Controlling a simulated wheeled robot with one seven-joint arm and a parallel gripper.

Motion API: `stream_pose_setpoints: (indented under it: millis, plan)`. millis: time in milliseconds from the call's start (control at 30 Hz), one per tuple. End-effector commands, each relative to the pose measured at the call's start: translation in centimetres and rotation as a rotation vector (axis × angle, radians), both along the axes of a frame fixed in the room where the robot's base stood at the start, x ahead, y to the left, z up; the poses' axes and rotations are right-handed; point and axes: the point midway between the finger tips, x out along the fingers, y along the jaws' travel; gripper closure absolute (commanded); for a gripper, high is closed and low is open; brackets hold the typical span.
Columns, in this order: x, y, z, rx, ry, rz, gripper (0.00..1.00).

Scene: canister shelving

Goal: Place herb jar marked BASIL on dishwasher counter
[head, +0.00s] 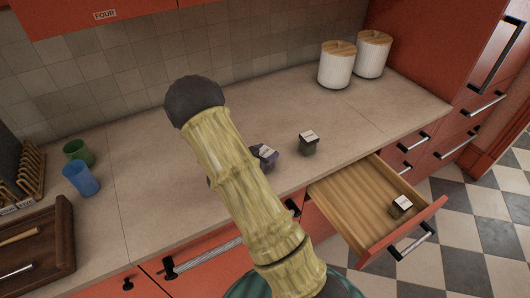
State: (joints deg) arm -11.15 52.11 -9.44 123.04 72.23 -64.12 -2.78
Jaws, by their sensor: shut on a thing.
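My gripper (260,158) shows only in part behind my arm, as a dark purplish shape over the counter. It is shut on a small jar with a pale label on top (267,151); the label is too small to read. A second small dark jar with a pale top (308,143) stands upright on the counter, to the right of my gripper. A third such jar (400,207) is in the open drawer. I cannot read which is BASIL. The beige counter (150,170) runs along the wall; a wide red front with a long handle (205,258) lies below it.
The wooden drawer (345,205) stands pulled out at the right. Two white canisters with wooden lids (337,68) (372,55) stand at the back right. A green cup (77,152), a blue cup (81,179) and a brown tray (64,235) are at the left. The counter between is mostly clear.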

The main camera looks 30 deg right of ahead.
Motion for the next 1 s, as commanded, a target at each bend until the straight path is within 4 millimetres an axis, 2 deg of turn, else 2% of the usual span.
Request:
stream_pose_setpoints:
  millis: [33, 100, 133, 533, 667, 1000]
  plan:
    - [0.0, 0.0, -0.1, 0.0, 0.0, 0.0, 0.45]
    - [0.0, 0.0, 0.0, 0.0, 0.0, 0.0, 0.31]
    - [0.0, 0.0, 0.0, 0.0, 0.0, 0.0, 0.29]
    - [-0.1, 0.4, 0.3, 0.0, -0.001, 0.002, 0.29]
    - [-0.7, 1.8, 0.7, 0.001, -0.002, 0.004, 0.29]
    - [-3.3, 7.6, 2.6, 0.002, -0.001, 0.005, 0.29]
